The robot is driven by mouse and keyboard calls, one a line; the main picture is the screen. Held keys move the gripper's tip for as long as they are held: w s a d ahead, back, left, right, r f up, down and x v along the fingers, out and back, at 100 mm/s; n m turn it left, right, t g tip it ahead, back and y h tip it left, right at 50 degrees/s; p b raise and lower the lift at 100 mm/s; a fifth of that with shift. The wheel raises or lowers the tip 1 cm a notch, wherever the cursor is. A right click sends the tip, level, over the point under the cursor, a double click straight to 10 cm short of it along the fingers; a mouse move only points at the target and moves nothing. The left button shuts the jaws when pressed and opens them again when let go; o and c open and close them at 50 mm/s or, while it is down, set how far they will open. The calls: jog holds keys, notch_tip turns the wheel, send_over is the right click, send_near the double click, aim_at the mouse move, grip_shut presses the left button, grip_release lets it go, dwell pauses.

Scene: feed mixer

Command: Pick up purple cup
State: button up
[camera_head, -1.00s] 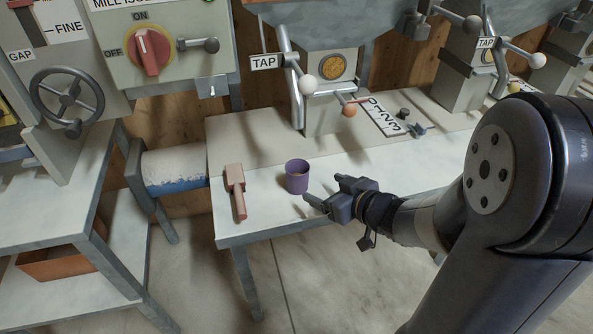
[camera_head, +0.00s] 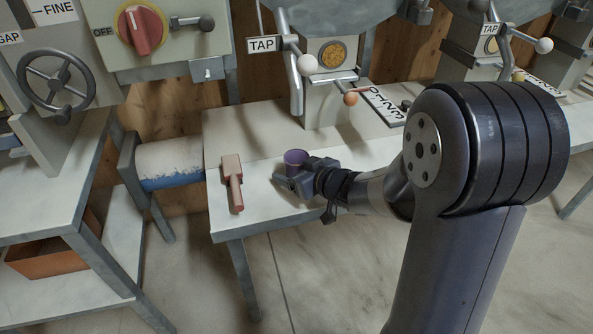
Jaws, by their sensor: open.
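The purple cup (camera_head: 294,157) stands upright on the light worktop (camera_head: 250,222), below the tap with the white ball handle. My gripper (camera_head: 286,181) is open and reaches in from the right, at the front of the cup. Its jaws and wrist cover the lower part of the cup. I cannot tell whether the jaws touch the cup or how far they are around it.
The tap unit (camera_head: 328,95) stands behind the cup. The red rotary switch (camera_head: 140,30) and a handwheel (camera_head: 57,82) are at the left. Worktop between tool and cup is clear.

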jog(key=c, duration=1.2)
